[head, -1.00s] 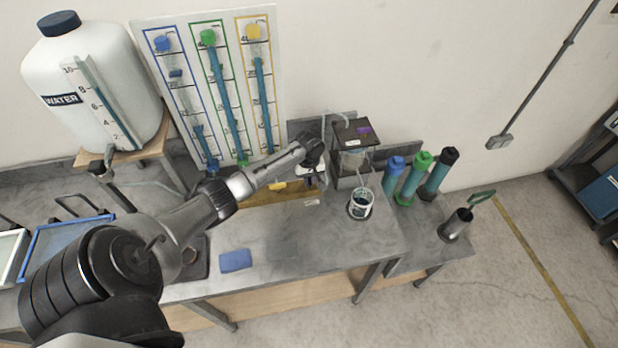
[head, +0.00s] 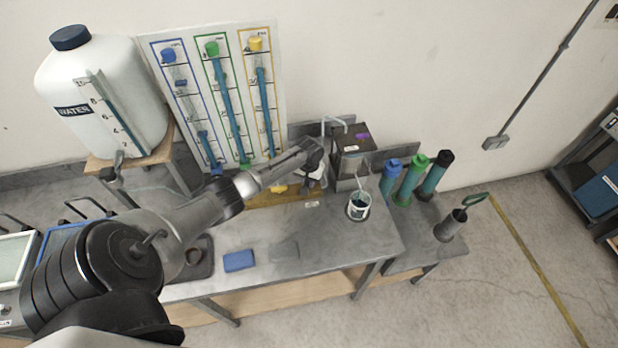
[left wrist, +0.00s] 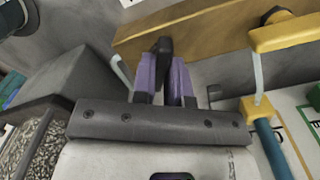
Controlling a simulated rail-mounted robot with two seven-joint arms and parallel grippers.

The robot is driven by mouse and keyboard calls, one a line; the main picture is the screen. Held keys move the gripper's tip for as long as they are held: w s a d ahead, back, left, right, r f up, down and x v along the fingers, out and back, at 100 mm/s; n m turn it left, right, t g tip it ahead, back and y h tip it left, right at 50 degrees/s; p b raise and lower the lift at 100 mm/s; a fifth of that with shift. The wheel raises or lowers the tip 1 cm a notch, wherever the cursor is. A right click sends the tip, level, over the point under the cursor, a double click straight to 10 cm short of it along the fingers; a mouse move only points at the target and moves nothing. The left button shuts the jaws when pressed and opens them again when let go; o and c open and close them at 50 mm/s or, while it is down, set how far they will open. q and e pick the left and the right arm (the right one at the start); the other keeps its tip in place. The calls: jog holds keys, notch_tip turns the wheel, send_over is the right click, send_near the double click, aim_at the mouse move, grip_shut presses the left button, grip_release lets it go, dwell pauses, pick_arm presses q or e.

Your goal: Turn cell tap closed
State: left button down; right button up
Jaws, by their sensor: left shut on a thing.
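In the left wrist view the purple fingers of my left gripper (left wrist: 164,82) are shut on a black handle (left wrist: 164,46), which appears to be the cell tap. Its lower part is hidden between the fingers. My right gripper is not in view.
A yellow tap (left wrist: 285,34) and a wooden bar (left wrist: 200,22) are close to the fingers. A blue sponge (head: 239,261) lies at the bench front. Several capped tubes stand right.

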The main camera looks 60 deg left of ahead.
pick_arm(q)
jog(key=m, duration=0.3)
jog(key=shift+r+p, duration=0.1)
jog(key=shift+p, duration=0.3)
jog(key=m, duration=0.2)
jog(key=shift+m, duration=0.3)
jog(key=m, duration=0.4)
jog(key=shift+p, duration=0.3)
jog(key=shift+m, duration=0.9)
jog(key=c, duration=1.1)
grip_release()
jog(key=shift+c, duration=0.2)
